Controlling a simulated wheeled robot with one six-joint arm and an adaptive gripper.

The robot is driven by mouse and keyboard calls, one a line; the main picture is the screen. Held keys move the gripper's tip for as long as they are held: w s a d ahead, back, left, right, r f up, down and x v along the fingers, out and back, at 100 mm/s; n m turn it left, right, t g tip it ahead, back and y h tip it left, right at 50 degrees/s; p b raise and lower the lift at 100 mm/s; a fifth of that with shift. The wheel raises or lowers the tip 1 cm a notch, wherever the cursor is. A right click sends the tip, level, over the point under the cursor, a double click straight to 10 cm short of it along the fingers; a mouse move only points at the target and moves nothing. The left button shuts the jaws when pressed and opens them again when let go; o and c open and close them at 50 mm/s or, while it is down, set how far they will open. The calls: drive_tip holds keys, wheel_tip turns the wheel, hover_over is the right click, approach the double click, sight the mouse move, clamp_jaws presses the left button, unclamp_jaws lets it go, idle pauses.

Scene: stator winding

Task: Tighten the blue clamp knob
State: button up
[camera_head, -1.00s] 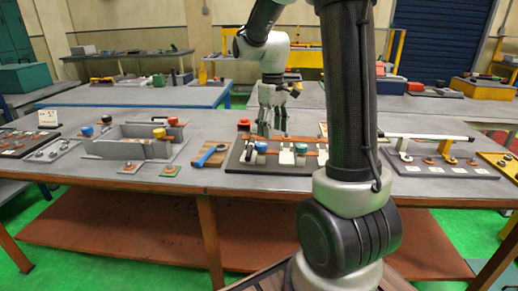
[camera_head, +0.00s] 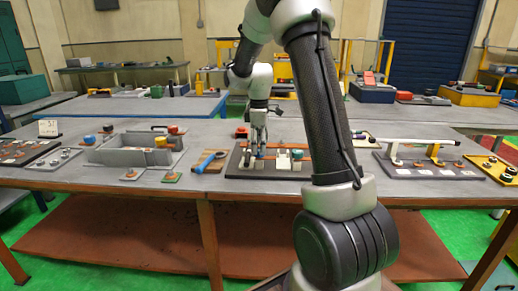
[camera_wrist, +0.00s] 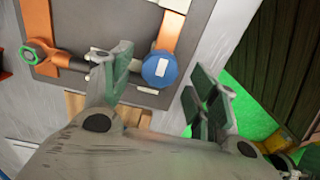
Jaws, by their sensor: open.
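The blue clamp knob (camera_wrist: 160,69) is round with a small white mark on top. In the wrist view it sits near the end of a dark rod on the clamp board (camera_wrist: 64,11). My gripper (camera_wrist: 158,82) is open, with its green-padded fingers on either side of the knob. The left finger looks close to the knob and the right finger is farther off. Contact cannot be told. In the head view my gripper (camera_head: 257,143) is low over the dark clamp board (camera_head: 236,172) and mostly hides the knob.
A green ring-shaped part (camera_wrist: 38,54) lies at the rod's other end. A blue-handled tool (camera_head: 208,161) lies left of the board, beside a grey open box (camera_head: 128,156) with coloured knobs. A rack with a white bar (camera_head: 412,143) stands to the right.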

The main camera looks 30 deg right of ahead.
drive_tip(key=shift+f, duration=0.75)
drive_tip(key=c, duration=1)
